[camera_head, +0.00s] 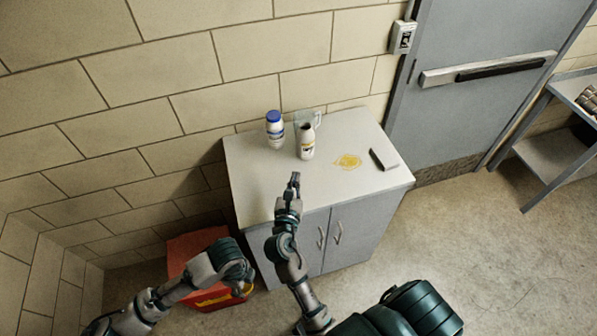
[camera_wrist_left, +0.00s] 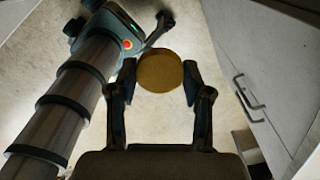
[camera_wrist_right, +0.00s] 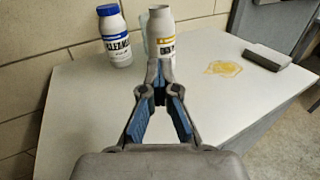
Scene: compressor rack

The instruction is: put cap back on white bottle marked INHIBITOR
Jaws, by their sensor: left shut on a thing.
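The open white bottle (camera_head: 306,143) stands upright on the cabinet top, its mouth bare. In the right wrist view the same bottle (camera_wrist_right: 160,32) shows a yellow and black label, too small to read and partly hidden by my fingertips. My right gripper (camera_head: 295,178) is over the cabinet's front part, fingertips together and empty, short of the bottle. It also shows in the right wrist view (camera_wrist_right: 158,72).
A blue-capped cleaner bottle (camera_head: 274,131) stands left of the open bottle, with a clear jug (camera_head: 317,117) behind. A yellow spill (camera_head: 347,161) and a dark-topped block (camera_head: 384,159) lie to the right on the cabinet top (camera_head: 252,180). A red bin (camera_head: 188,246) stands left.

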